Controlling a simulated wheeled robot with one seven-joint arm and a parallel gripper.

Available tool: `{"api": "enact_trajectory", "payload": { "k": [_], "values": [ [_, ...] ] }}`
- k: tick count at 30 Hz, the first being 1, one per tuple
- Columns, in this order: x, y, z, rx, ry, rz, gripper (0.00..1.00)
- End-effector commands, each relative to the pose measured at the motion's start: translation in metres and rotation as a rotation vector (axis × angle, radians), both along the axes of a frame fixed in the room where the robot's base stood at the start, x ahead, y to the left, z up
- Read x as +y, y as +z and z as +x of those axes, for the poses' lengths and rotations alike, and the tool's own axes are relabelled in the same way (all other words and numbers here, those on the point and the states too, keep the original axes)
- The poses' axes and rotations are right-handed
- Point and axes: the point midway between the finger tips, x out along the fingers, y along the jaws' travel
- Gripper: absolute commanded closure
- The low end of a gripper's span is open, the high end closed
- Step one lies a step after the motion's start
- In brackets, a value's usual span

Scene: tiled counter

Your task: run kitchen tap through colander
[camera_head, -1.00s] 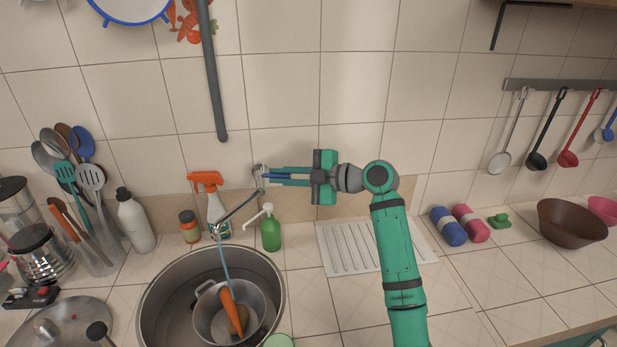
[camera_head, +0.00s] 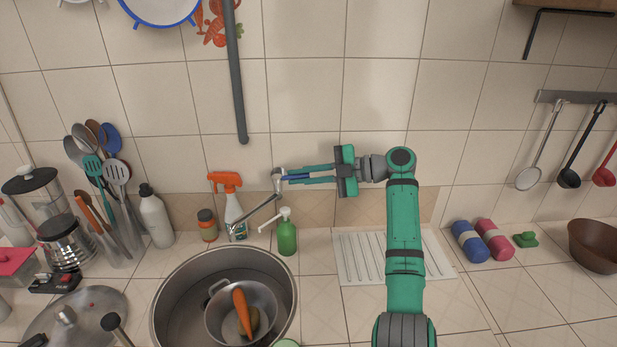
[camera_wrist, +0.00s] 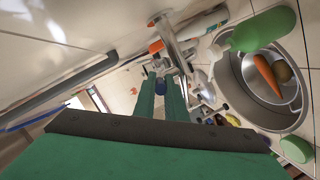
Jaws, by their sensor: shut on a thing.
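The metal tap (camera_head: 262,212) stands at the wall behind the sink, its spout reaching left over the basin. No water stream shows below it. My gripper (camera_head: 287,175) comes from the right at the top of the tap, its fingers shut on the tap's lever, of which a blue part (camera_wrist: 159,86) shows between the fingers in the wrist view. The metal colander (camera_head: 213,322) sits in the round sink (camera_head: 163,308), below the spout's end, holding a carrot (camera_head: 241,312) and a brownish-yellow potato-like vegetable (camera_head: 254,316). The colander also shows in the wrist view (camera_wrist: 250,72).
A green soap dispenser (camera_head: 287,237) stands just right of the tap. An orange-topped spray bottle (camera_head: 234,213) and a small jar (camera_head: 207,226) stand left of it. A ridged drainboard (camera_head: 357,258) lies behind my arm. A lid (camera_head: 88,318) lies left of the sink.

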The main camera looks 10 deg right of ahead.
Motion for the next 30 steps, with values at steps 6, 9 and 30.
{"api": "enact_trajectory", "payload": {
  "k": [6,9,30],
  "values": [
    [0.0,-0.005,0.002,0.006,-0.004,-0.005,1.0],
    [0.0,-0.005,0.002,0.007,-0.004,-0.005,1.0],
    [-0.033,0.006,-0.009,0.001,-0.005,-0.001,0.7]
  ]
}}
